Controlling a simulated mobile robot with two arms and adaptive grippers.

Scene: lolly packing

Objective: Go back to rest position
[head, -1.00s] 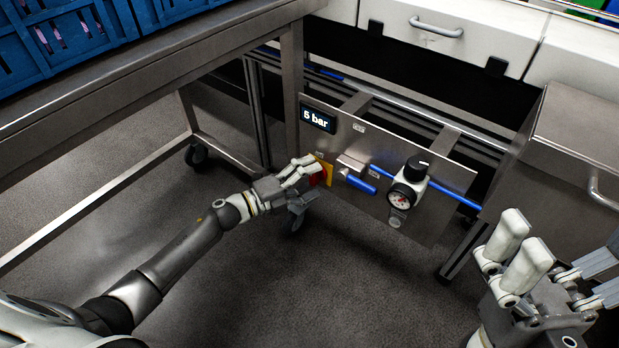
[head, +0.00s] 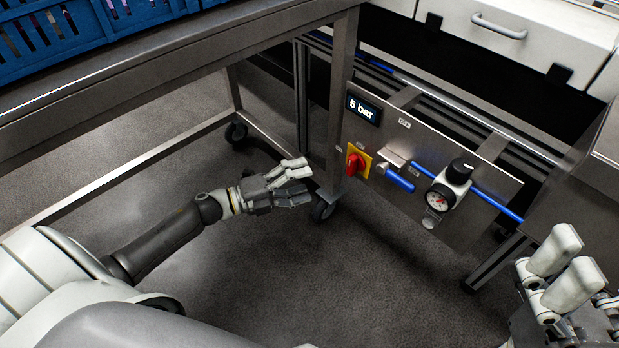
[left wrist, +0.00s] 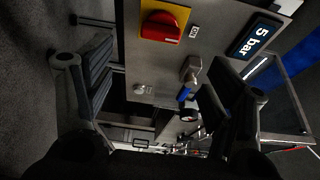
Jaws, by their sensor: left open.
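My left gripper (head: 300,182) is open and empty in the head view. It is in front of the table leg, left of the red rotary switch (head: 353,164) on its yellow plate and apart from it. The switch also shows at the top of the left wrist view (left wrist: 160,26), with the open fingers at either side below it. My right gripper (head: 580,275) is at the lower right of the head view, partly cut off by the edge. Its visible fingers are spread, and nothing shows between them.
The steel panel (head: 470,215) carries a "5 bar" display (head: 363,109), a blue-handled valve (head: 398,179) and a pressure gauge (head: 440,202). A steel table (head: 180,75) with blue crates (head: 90,35) stands at upper left. Open floor (head: 300,270) lies below the left gripper.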

